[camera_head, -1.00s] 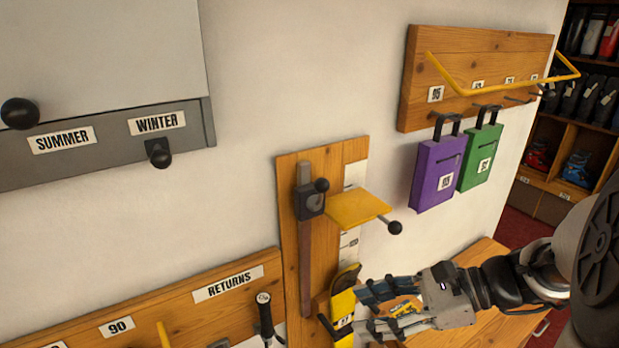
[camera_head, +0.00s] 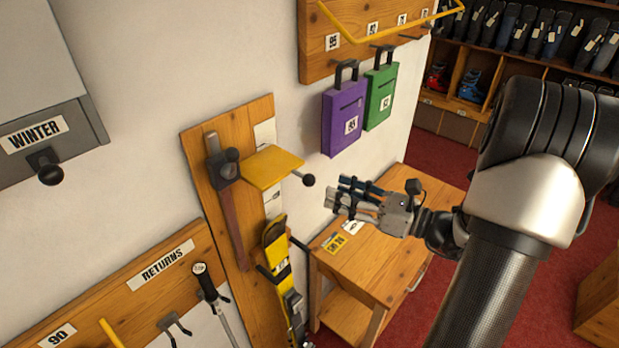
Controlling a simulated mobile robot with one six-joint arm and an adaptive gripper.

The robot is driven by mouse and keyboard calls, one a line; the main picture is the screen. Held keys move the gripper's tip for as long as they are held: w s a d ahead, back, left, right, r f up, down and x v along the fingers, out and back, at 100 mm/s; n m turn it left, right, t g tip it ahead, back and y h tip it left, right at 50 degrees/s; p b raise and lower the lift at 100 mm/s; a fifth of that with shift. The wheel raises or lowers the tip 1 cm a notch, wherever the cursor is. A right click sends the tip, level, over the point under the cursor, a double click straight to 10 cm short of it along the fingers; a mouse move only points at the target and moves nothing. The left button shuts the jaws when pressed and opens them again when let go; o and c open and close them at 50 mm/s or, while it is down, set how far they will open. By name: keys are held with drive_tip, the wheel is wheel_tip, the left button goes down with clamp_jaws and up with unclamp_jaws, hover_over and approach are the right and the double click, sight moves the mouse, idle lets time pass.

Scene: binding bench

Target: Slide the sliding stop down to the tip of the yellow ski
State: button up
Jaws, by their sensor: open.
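The sliding stop is a yellow plate (camera_head: 270,166) with a black ball knob (camera_head: 308,180) at its right end.
A wooden table (camera_head: 375,252) with a yellow label lies below my gripper. Purple (camera_head: 343,118) and green (camera_head: 380,97) cases hang from a wall rack above it. A RETURNS rack (camera_head: 130,290) with a pole is at lower left. Boot shelves stand behind.

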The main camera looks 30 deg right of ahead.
sight(310, 179)
drive_tip(key=p+x, duration=0.1)
drive_tip(key=x, duration=0.7)
drive_tip(key=shift+w+a, duration=0.15)
drive_tip(key=shift+w, duration=0.05)
drive_tip(key=shift+c, duration=0.6)
clamp_jaws()
